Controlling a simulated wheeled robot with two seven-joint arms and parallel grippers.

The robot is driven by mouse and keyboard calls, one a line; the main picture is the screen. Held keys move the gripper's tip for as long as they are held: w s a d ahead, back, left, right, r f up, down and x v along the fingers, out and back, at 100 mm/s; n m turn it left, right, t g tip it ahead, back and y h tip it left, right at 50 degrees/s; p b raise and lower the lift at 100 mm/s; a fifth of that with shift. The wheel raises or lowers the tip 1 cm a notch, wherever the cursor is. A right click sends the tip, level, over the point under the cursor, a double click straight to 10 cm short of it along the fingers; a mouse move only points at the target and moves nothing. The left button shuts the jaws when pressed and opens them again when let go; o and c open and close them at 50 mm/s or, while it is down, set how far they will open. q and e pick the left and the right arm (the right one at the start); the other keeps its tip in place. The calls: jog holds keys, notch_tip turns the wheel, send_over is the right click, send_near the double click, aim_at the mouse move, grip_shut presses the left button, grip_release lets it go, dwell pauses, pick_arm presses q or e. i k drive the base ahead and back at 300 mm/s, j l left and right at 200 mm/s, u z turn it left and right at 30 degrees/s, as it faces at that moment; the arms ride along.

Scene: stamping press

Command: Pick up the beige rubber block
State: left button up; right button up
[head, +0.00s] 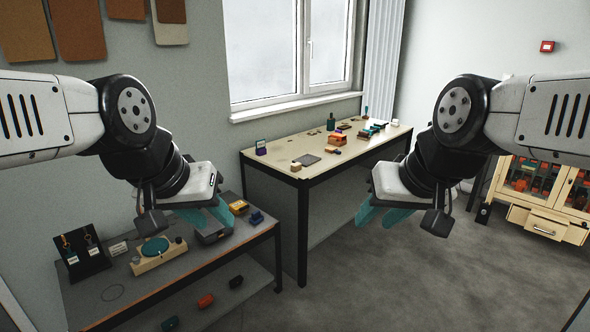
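Small beige pieces lie on the long cream-topped table (268,165) by the window. One small pale beige block (296,166) is near its front left corner, and another beige piece (332,150) lies beyond a dark flat pad (308,159). They are too small for me to tell which is the rubber block. My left gripper (210,216) hangs over the low dark bench, its teal fingers apart and empty. My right gripper (377,214) hangs over the floor in front of the long table, teal fingers apart and empty. Neither touches anything.
The low dark bench (135,294) at left carries a wooden stand with a green disc (155,246), a black display (82,254) and small boxes. Coloured items crowd the long table's far half. A glass-fronted cabinet (543,190) stands at right. The floor between is clear.

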aim_at(296, 167)
jog(key=i+j, duration=0.15)
jog(key=i, duration=0.45)
jog(key=i+j, duration=0.1)
jog(key=i, duration=0.5)
jog(key=i+j, duration=0.15)
jog(key=i, duration=0.45)
jog(key=i+j, duration=0.15)
jog(key=i, duration=0.45)
